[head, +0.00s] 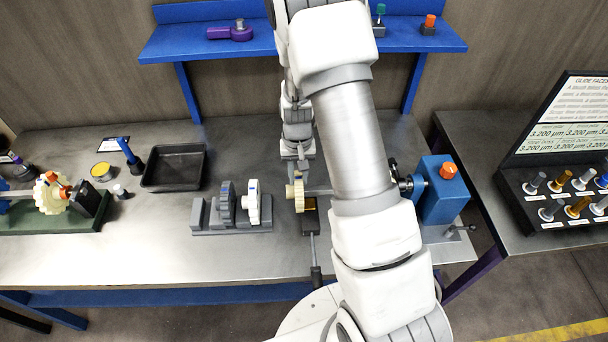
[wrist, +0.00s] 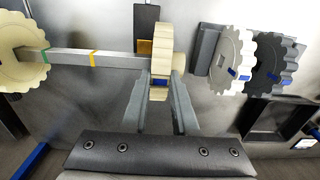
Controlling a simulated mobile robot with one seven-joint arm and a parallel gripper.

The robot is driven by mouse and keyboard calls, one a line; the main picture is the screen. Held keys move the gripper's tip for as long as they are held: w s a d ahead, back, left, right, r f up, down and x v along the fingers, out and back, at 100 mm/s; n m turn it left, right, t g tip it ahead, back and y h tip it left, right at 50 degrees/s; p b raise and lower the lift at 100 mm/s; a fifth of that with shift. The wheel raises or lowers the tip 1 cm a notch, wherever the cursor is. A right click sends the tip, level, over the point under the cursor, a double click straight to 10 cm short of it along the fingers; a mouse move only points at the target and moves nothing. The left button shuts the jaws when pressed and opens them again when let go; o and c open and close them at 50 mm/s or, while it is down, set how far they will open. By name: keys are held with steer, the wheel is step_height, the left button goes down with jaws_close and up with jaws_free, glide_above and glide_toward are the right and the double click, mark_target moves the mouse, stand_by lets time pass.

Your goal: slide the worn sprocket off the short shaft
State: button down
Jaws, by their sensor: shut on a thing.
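The worn sprocket (wrist: 162,45) is cream and toothed, seen edge-on in the wrist view, with a small blue mark low on it. My gripper (wrist: 160,80) is shut on it, one finger on each face. The short shaft (wrist: 115,61) is a square grey bar with green and yellow bands. Its right end meets the sprocket's left face; whether any of it is still inside the bore is hidden. In the head view the sprocket (head: 296,192) is at the left end of the shaft (head: 320,192), under my gripper (head: 297,174).
Another cream toothed wheel (wrist: 22,55) is at the shaft's other end. A grey rack (head: 232,228) left of the shaft holds a white sprocket (head: 252,202) and a dark grey one (head: 227,204). A blue housing (head: 440,195) stands right. A black tray (head: 174,168) lies behind left.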

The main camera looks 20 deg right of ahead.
mark_target(287, 188)
steer(key=shift+w+a, duration=0.25)
steer(key=shift+a, duration=0.55)
steer(key=shift+w+a, duration=0.2)
steer(key=shift+a, duration=0.55)
step_height(287, 188, up, 7)
steer(key=p, duration=0.4)
